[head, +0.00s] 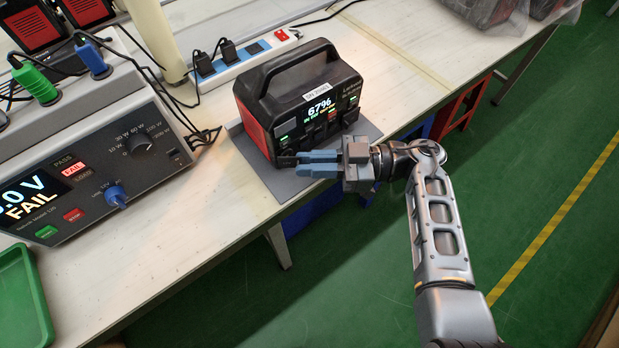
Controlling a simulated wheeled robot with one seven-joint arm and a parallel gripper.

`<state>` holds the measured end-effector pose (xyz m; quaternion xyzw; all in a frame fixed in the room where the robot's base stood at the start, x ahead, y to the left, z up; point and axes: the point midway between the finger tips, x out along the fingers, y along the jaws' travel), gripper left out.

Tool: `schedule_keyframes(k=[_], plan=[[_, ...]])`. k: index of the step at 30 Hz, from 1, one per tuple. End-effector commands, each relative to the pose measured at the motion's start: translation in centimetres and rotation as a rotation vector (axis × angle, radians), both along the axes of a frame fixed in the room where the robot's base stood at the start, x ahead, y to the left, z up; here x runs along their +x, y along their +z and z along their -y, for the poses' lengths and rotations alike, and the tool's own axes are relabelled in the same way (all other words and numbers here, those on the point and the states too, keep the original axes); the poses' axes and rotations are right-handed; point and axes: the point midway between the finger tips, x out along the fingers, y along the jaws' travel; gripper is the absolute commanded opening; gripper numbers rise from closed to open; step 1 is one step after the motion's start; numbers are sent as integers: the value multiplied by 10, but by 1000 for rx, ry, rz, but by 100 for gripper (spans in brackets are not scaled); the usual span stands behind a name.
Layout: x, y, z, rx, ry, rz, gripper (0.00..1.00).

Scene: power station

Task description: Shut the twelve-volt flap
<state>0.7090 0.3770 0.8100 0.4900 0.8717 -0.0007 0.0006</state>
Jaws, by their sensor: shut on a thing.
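The black and red power station (305,100) stands on a grey mat on the workbench, its screen reading 67%. The fingers are close together on a small dark part there, which appears to be the twelve-volt flap. The tips and fingers hide most of that part, so I cannot see how far the flap is open or its hinge.
The grey mat (258,178) lies near the bench's front edge. A power strip (245,58) is behind the station. A tester (95,170) showing FAIL stands left, with cables and a green tray (22,300). Bare bench (190,215) lies between tester and mat.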

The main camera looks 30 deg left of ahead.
Motion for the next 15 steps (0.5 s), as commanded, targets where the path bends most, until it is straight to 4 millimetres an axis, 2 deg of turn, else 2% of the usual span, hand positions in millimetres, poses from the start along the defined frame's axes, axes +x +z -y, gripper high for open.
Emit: schedule_keyframes(k=[1, 15], plan=[[3, -8, -1, -1, 33, 2, 0], [10, -3, -7, -1, 213, -2, 0]])
